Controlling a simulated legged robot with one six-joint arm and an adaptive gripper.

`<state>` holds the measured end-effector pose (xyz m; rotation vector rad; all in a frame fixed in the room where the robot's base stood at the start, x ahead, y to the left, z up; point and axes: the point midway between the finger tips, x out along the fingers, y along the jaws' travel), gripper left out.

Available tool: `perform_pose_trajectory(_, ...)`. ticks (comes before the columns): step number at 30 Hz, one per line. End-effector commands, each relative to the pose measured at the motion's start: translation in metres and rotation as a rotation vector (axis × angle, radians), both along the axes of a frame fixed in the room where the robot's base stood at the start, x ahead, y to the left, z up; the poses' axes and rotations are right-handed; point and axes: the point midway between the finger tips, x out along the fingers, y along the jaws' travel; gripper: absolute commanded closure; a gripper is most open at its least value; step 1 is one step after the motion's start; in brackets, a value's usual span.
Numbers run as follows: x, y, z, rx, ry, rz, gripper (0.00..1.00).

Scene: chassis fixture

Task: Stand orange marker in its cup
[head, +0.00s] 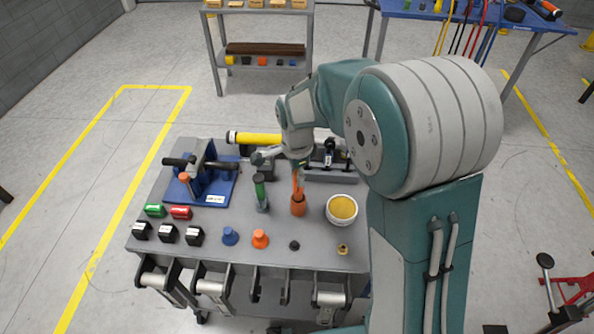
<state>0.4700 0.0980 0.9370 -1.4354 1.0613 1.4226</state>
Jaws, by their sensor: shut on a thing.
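The orange marker (296,183) is roughly upright, with its top end at my gripper (298,166). My gripper is shut on it, above the orange cup (298,208). The marker's lower end meets or overlaps the cup's mouth in the head view. I cannot tell how deep it sits or whether it touches the cup's bottom. The fingertips are small and partly hidden by the wrist.
A green marker (259,187) stands in a holder left of the orange cup. A yellow-filled bowl (342,209) is close on the right. The bench front (200,250) has some bare room.

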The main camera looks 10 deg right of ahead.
Motion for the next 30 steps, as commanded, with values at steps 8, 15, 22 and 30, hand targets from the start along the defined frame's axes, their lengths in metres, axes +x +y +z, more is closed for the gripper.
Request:
perform_pose_trajectory(8,-0.001,0.000,-0.013,-0.001,0.002,0.000,1.00)
perform_pose_trajectory(15,-0.001,0.000,-0.022,0.000,0.001,0.000,1.00)
perform_pose_trajectory(22,0.000,0.000,-0.023,0.000,0.000,0.000,1.00)
perform_pose_trajectory(30,0.000,0.000,-0.023,0.000,0.000,0.000,0.26)
